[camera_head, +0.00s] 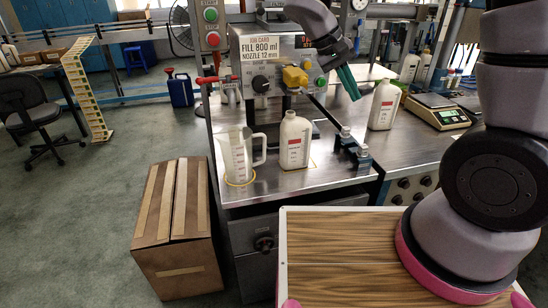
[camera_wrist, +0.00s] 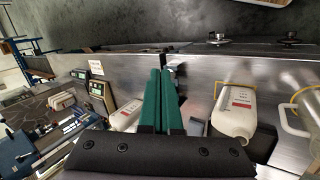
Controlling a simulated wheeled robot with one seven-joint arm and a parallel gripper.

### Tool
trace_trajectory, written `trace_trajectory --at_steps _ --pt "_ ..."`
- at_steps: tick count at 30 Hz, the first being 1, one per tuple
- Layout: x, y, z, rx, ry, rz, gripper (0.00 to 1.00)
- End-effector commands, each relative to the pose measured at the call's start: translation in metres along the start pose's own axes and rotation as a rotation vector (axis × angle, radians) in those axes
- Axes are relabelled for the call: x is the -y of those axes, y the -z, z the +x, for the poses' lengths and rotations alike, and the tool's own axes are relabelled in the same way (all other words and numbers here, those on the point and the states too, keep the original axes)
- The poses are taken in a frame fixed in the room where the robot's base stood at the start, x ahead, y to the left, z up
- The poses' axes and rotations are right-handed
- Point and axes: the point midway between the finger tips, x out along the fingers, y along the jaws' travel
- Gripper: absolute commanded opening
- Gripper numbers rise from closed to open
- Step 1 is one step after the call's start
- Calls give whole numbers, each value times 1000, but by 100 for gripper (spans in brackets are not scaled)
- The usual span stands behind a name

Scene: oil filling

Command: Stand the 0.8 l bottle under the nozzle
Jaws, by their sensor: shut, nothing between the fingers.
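A white bottle with a red-topped label (camera_head: 294,142) stands upright on the steel bench in front of the filling machine (camera_head: 258,50), below its yellow valve part (camera_head: 295,77). The nozzle tip is not clear, so I cannot tell if the mouth is exactly under it. The same bottle shows right of my fingers in the wrist view (camera_wrist: 234,112). A second white bottle (camera_head: 384,105) stands farther right, near the scale. Label sizes are too small to read. My gripper (camera_head: 348,82) has green fingers, shut and empty, above the bench between the two bottles; they also show in the wrist view (camera_wrist: 162,85).
A clear measuring jug (camera_head: 233,158) stands on a yellow ring left of the front bottle. A blue-black clamp fixture (camera_head: 352,148) sits at its right. A scale (camera_head: 436,112) stands at right. A cardboard box (camera_head: 178,225) is on the floor.

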Motion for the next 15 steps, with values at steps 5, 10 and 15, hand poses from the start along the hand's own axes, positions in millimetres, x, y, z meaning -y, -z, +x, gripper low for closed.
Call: trace_trajectory --at_steps 5,10,15 --pt "59 20 23 -88 -256 -132 0" --pt "117 33 40 -240 -472 -236 0" --pt "186 37 58 -458 -661 -345 0"
